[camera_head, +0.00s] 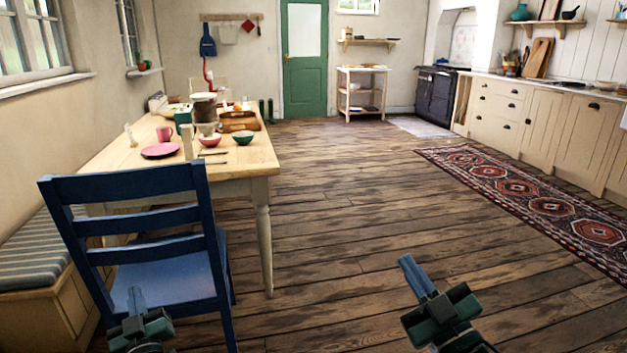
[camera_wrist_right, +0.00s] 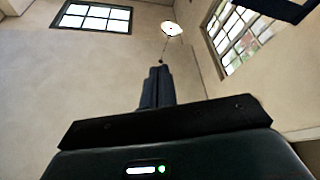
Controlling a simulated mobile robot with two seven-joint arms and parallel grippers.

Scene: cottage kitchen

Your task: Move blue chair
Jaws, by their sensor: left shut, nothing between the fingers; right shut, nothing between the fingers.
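The blue chair (camera_head: 150,280) stands upright at the near end of the wooden table, at the left of the head view. Its slatted back faces me and its seat points toward the table. My left gripper (camera_head: 136,302) is shut and empty, low in front of the chair; it overlaps the seat in the picture, and I cannot tell whether it touches. My right gripper (camera_head: 408,262) is shut and empty over the open floor to the right of the chair. In the right wrist view, its shut fingers (camera_wrist_right: 156,75) point toward a bare wall and windows. The chair is not in that view.
The table (camera_head: 240,172) holds bowls, a pink mug and a plate. A striped bench (camera_head: 30,250) is left of the chair. A patterned rug (camera_head: 545,205) lies along the right cabinets. The wooden floor in the middle is clear up to the green door (camera_head: 303,70).

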